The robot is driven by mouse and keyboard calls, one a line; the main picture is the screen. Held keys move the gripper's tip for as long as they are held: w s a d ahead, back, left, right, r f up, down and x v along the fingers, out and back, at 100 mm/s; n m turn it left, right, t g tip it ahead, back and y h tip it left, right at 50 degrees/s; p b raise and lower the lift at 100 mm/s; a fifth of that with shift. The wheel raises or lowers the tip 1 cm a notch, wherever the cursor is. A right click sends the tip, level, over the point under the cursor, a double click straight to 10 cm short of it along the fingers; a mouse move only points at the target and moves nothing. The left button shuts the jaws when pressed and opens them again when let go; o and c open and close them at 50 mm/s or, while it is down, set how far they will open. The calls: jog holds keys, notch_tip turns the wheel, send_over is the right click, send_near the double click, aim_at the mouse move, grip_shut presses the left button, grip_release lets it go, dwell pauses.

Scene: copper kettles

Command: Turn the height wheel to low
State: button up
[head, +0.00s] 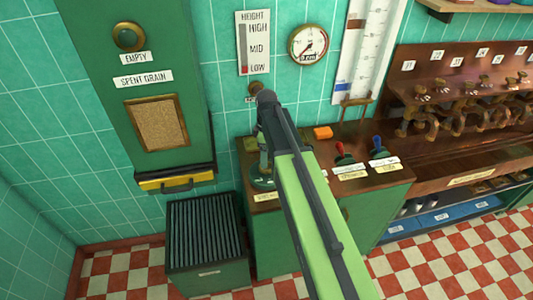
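The height gauge (254,43) hangs on the tiled wall and reads HIGH, MID and LOW from top to bottom. A small red part shows at its lower left, beside LOW. A dark green round thing (262,182), which looks like the height wheel, sits on the left end of the wooden counter above a small label. My arm crosses in front of the counter. My gripper (262,158) seems to point down at or just above this wheel. The arm partly hides both. I cannot tell whether the fingers touch the wheel or are open.
A round dial (308,44) is on the wall right of the gauge. An orange block (322,132), a red-topped lever (341,152) and a blue-topped lever (377,146) stand on the counter. A green spent grain cabinet (140,95) and a ribbed bin (205,240) are left.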

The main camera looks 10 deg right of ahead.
notch_tip(320, 180, up, 11)
jog(key=p, duration=0.9)
jog(key=s+f+m+b, duration=1.2)
jog(key=s+f+m, duration=0.1)
jog(key=s, duration=0.2)
jog(key=shift+a+b, duration=0.2)
jog(key=shift+b, duration=0.2)
